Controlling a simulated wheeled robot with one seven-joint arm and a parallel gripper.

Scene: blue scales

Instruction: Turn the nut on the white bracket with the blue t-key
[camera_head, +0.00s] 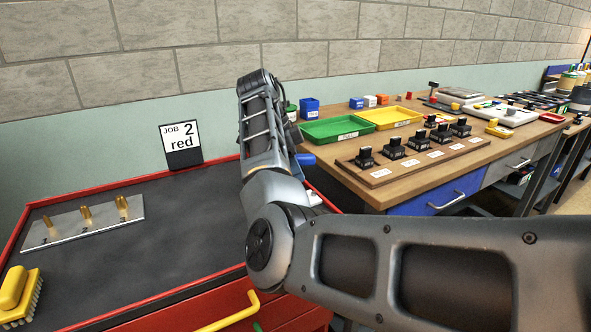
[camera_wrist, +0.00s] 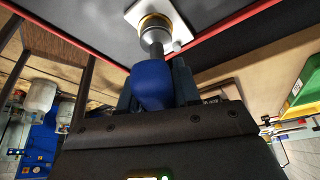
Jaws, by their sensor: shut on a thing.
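The blue t-key (camera_wrist: 152,86) is held in my gripper (camera_wrist: 154,82), whose dark fingers close on both sides of its blue handle in the wrist view. Its grey metal socket end meets a brass-coloured nut (camera_wrist: 152,20) on the white bracket (camera_wrist: 136,13). I cannot tell how deep the socket sits over the nut. In the head view, a blue piece of the t-key (camera_head: 305,160) shows just right of my arm, and a bit of the white bracket (camera_head: 314,198) shows at the red cabinet's right edge. My arm hides the rest.
On the red-edged dark cabinet top (camera_head: 150,235) are a metal plate with brass posts (camera_head: 85,222), a yellow brush (camera_head: 20,295) and a "JOB 2 red" sign (camera_head: 182,145). A wooden bench (camera_head: 330,172) with trays stands to the right. The cabinet top's middle is clear.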

